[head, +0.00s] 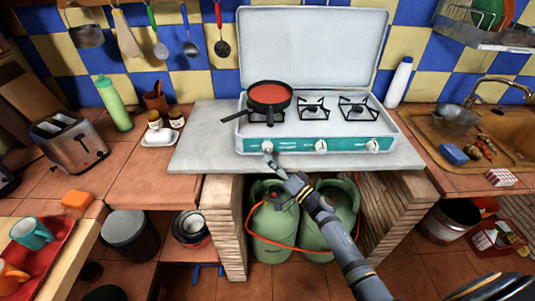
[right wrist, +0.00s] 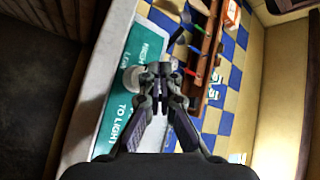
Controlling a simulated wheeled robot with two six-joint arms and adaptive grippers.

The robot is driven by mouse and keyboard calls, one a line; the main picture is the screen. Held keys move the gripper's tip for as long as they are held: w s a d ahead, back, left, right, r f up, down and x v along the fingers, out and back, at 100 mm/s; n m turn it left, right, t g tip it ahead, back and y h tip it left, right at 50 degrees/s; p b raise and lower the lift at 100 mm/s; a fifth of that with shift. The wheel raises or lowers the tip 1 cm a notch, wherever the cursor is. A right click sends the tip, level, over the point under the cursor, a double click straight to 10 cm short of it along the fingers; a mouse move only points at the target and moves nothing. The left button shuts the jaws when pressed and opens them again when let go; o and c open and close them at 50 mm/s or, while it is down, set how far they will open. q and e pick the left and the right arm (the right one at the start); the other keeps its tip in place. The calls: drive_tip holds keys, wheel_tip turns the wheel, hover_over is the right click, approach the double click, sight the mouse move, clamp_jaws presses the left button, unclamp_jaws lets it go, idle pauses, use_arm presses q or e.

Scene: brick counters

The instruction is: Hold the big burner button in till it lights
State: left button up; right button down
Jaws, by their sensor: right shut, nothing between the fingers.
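The white camp stove (head: 250,131) stands on a grey slab with its lid up. Its teal front panel (head: 345,147) carries three pale knobs: left (head: 267,145), middle (head: 321,146) and right (head: 372,146). I cannot read which belongs to the big burner. My right gripper (head: 271,158) is shut and empty, its tips at the left knob; touching or just short, I cannot tell. In the right wrist view the shut fingertips (right wrist: 158,72) are beside a round pale knob (right wrist: 131,79) on the teal panel (right wrist: 125,118), whose lettering includes "TO LIGHT". No flame shows. My left gripper is out of view.
A pan of red sauce (head: 270,93) sits on the left burner; the other two burners (head: 313,108) are bare. Green gas bottles (head: 272,225) with an orange hose stand below the slab. A white bottle (head: 399,82) stands right of the stove.

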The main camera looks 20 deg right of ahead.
idle(0.4)
drive_tip(key=shift+w+d+p, duration=0.15)
drive_tip(key=shift+w+p, duration=0.15)
drive_tip(key=shift+w, duration=0.15)
drive_tip(key=shift+w+d, duration=0.1)
drive_tip(key=shift+w, duration=0.3)
idle(0.5)
idle(1.8)
drive_tip(key=shift+s+a+p, duration=0.25)
drive_tip(key=shift+s+p, duration=0.6)
